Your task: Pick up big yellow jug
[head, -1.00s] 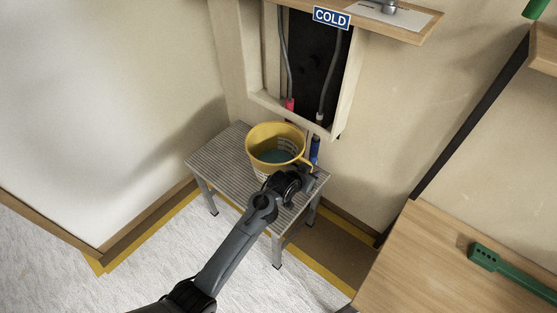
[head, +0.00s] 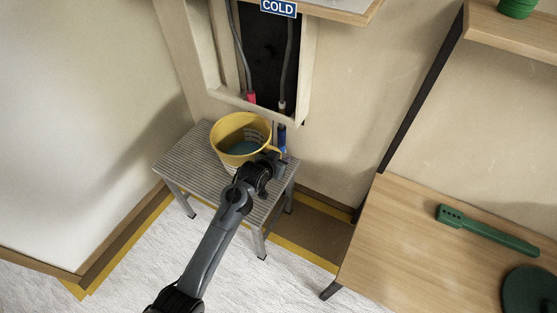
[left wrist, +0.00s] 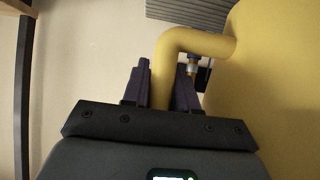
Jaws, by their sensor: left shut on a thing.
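The big yellow jug (head: 226,122) stands on a grey ribbed stool in the head view, with bluish liquid inside and measuring marks on its inner wall. Its body (left wrist: 282,90) fills the right side of the left wrist view. My left gripper (head: 273,160) is at the jug's right side in the head view. In the left wrist view, the fingers of my left gripper (left wrist: 162,88) are on both sides of the jug's yellow handle (left wrist: 200,42), shut on it. My right gripper is not in view.
The ribbed stool (head: 186,158) stands below a wall recess with hoses and a COLD sign (head: 278,8). A blue-ended hose (head: 282,137) hangs close behind the jug. At right, a wooden table (head: 400,235) holds a green tool (head: 480,230) and a round dark green object (head: 530,290).

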